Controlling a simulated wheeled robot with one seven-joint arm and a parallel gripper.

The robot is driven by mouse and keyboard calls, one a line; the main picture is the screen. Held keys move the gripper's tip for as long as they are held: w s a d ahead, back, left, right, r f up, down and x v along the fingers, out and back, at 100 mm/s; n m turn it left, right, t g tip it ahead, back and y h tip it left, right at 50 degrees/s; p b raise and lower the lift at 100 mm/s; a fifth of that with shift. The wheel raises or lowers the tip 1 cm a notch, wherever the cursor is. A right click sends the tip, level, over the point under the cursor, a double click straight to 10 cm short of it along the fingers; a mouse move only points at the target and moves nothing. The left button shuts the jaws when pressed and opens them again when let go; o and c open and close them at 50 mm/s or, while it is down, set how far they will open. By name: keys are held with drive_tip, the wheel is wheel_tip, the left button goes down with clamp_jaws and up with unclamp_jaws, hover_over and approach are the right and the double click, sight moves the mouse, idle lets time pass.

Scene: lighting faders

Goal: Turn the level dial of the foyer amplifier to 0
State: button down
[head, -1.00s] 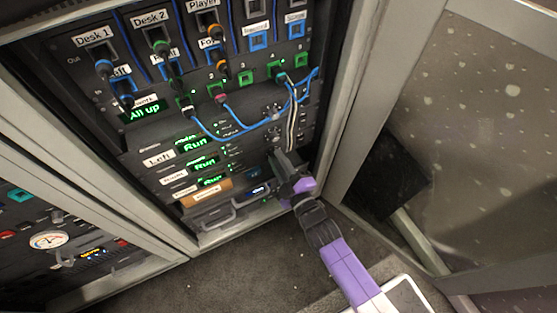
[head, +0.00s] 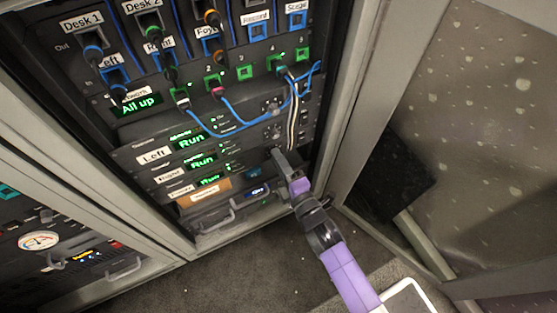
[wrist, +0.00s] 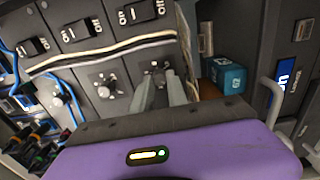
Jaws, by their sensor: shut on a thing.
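The foyer amplifier (head: 209,181) is the lowest of three stacked units with green "Run" displays in the rack; its small name label is hard to read. Its level dial (wrist: 157,69) shows in the wrist view, at the tips of my gripper's grey fingers. My gripper (wrist: 158,88) has a finger on each side of this dial and is shut on it. In the head view, my gripper (head: 281,157) reaches the right end of the amplifier stack and hides the dial. The dial's exact setting cannot be read.
Two similar dials (wrist: 106,85) sit beside it, with on/off switches (wrist: 139,12) alongside. A black-and-white cable (wrist: 100,54) runs close to the dials. A teal box (wrist: 225,76) lies near the fingers. The rack's open door (head: 440,130) stands at right.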

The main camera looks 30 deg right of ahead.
idle(0.4)
drive_tip(key=c, duration=1.3)
unclamp_jaws()
drive_tip(key=shift+s, duration=0.1)
drive_tip(key=s+p, duration=0.2)
drive_tip(key=s, duration=0.5)
drive_tip(key=shift+s, duration=0.35)
